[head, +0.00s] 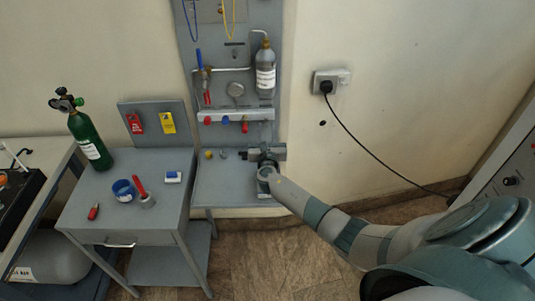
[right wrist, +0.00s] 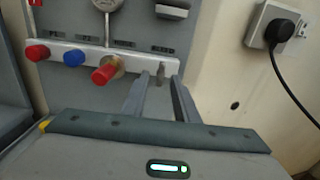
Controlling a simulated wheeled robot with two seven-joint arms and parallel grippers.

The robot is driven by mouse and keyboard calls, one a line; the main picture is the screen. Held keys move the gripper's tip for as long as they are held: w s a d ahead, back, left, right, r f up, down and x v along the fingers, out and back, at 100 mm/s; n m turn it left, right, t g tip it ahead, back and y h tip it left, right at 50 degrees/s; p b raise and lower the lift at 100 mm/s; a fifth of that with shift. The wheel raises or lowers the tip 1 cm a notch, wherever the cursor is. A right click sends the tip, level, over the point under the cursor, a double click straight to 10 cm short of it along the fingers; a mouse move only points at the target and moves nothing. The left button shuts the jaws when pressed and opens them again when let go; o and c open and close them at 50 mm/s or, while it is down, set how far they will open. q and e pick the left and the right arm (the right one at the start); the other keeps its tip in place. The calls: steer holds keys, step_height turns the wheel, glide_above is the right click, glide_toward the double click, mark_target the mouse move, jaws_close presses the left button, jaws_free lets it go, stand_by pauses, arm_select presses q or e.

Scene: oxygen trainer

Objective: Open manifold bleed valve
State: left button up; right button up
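The manifold (head: 222,116) is a pale horizontal bar on the grey wall panel; it also shows in the right wrist view (right wrist: 125,60). It carries red, blue and red knobs. My right gripper (head: 265,140) is in front of the panel, below the grey cylinder. In the right wrist view its two fingers (right wrist: 159,88) are apart, with the fitting seen between their tips. I cannot tell whether they touch it. My left gripper is not in view.
A gauge (right wrist: 106,8) is above the manifold. A grey-white cylinder (head: 265,72) hangs above my right gripper. A wall socket (head: 331,82) with a black plug and cable is to the right. A side table (head: 90,215) with a green bottle (head: 88,140) stands left.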

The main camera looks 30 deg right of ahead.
steer(key=b+v, duration=0.2)
steer(key=v, duration=1.4)
steer(key=shift+s+a+b, duration=0.2)
steer(key=shift+a+b, duration=0.05)
steer(key=shift+b, duration=0.05)
steer(key=shift+f, duration=0.1)
